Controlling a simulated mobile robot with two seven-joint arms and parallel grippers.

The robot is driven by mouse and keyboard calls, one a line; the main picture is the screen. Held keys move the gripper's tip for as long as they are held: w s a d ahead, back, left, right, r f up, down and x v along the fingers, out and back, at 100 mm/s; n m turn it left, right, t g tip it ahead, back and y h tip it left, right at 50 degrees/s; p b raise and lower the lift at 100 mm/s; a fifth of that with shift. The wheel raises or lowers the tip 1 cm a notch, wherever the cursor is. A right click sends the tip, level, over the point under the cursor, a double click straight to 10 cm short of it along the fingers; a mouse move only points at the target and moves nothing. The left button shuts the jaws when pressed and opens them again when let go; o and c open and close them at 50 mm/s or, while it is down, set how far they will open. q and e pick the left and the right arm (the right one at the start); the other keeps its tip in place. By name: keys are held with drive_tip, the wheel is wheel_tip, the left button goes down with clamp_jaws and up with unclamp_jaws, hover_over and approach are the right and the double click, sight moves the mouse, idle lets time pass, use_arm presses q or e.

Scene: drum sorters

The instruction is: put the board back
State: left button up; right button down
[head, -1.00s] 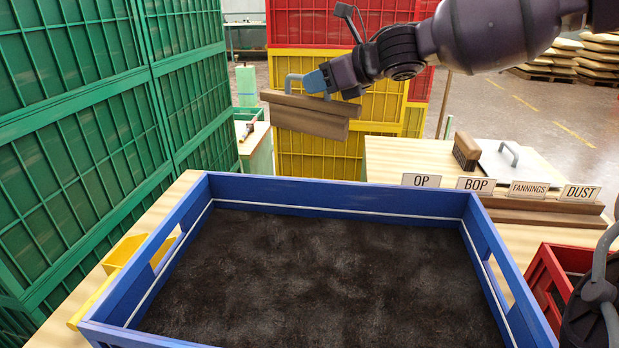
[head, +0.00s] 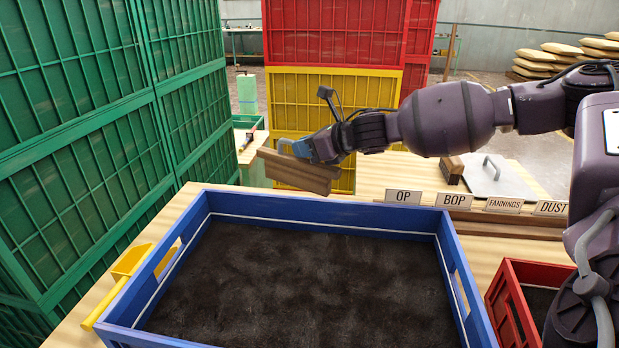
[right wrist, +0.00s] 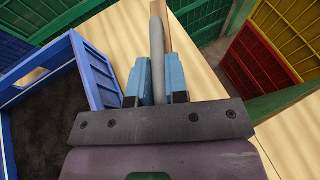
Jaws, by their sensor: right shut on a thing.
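A brown wooden board (head: 300,174) with a grey bar handle (head: 288,145) hangs from my right gripper (head: 304,150), just beyond the far wall of the blue crate. The board looks slightly tilted. In the right wrist view, the blue fingers of my right gripper (right wrist: 158,85) are shut on the grey handle (right wrist: 157,50), and a little of the brown board (right wrist: 165,18) shows beyond it. The board's lower edge appears close to the crate rim, and I cannot tell whether they touch. My left gripper is out of view.
The blue crate (head: 325,207) of dark material stands on the wooden table. A yellow scoop (head: 131,262) lies left of it; a red crate (head: 510,318) stands right. Labelled cards, a brown block (head: 453,167) and a grey plate (head: 500,182) are behind. Green crates (head: 80,130) wall the left.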

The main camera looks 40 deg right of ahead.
sight(305, 182)
wheel_tip(305, 182, down, 5)
drive_tip(key=shift+r, duration=0.15)
drive_tip(key=shift+f, duration=2.2)
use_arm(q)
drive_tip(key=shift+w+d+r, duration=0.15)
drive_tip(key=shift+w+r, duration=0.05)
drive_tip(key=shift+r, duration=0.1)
use_arm(e)
drive_tip(key=shift+r, duration=0.1)
drive_tip(key=c, duration=1.1)
unclamp_jaws()
drive_tip(key=shift+f, duration=0.2)
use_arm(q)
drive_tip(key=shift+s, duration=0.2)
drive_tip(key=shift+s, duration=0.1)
